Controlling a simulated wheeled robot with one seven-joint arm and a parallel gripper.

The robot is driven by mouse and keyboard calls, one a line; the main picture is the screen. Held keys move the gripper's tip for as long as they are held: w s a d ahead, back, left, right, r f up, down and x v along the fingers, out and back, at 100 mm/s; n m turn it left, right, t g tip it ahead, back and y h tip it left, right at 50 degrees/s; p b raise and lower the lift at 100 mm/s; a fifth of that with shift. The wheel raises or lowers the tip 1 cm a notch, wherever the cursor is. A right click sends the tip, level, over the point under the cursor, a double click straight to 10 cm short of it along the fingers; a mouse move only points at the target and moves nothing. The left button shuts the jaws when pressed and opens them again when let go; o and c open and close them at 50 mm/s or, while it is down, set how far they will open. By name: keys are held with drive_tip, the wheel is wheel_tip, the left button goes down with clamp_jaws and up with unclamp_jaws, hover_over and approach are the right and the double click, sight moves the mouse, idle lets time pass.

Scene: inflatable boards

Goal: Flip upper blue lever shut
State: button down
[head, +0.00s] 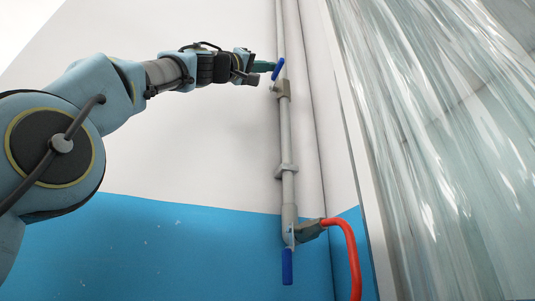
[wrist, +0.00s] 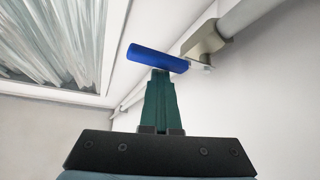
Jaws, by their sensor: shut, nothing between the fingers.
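The upper blue lever (head: 278,69) sits on a valve (head: 283,89) high on the grey wall pipe. In the wrist view the blue lever (wrist: 158,59) lies across the tip of my green fingers (wrist: 158,80). They seem to touch, but I cannot tell for sure. The valve body (wrist: 203,40) shows behind the lever's right end.
A lower blue lever (head: 288,266) hangs straight down at the pipe's bottom, by a red hose (head: 350,250). A pipe clamp (head: 287,171) sits midway along the pipe. A streaked translucent panel (head: 430,130) stands to the right. The white wall left of the pipe is clear.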

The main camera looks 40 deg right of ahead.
wheel_tip(320, 180, up, 4)
drive_tip(key=p, duration=0.4)
drive_tip(key=w+b+v, duration=0.2)
drive_tip(key=b+v, duration=0.6)
drive_tip(key=v, duration=0.2)
drive_tip(key=shift+d+f, duration=0.2)
drive_tip(key=shift+d, duration=0.1)
